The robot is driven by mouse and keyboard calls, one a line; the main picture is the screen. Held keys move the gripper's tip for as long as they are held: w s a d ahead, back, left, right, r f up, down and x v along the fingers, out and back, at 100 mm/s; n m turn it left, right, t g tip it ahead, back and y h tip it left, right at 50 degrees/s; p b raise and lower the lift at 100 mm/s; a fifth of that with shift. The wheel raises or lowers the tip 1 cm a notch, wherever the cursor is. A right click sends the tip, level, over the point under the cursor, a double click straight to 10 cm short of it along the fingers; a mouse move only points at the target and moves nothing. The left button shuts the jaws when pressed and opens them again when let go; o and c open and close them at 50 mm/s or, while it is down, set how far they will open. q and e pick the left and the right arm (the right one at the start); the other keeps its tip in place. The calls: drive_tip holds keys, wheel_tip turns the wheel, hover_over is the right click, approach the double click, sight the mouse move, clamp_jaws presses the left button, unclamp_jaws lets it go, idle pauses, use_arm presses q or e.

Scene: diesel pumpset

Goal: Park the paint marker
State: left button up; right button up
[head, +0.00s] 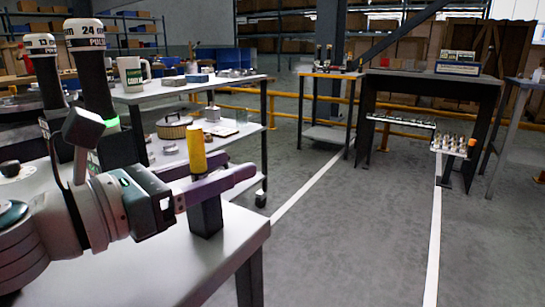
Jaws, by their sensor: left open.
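The yellow paint marker (196,148) stands upright, with its lower part hidden behind the near finger of my left gripper (238,168). A dark square block (207,217) stands on the near light-topped table (165,270), directly below the marker and the fingers. My left gripper reaches in from the left with its purple-grey fingers open, one on either side of the marker as seen here. Whether the marker's foot sits in the block, and whether either finger touches it, is hidden. My right gripper is not in view.
A grey cart (185,90) behind holds a white-and-green mug (132,75), tins and small parts. A dark workbench (430,82) and a small rack of fittings (452,147) stand at the back right. The floor (340,230) right of the near table is clear.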

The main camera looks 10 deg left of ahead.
use_arm(q)
wheel_tip(320, 180, up, 20)
drive_tip(key=p, duration=1.4)
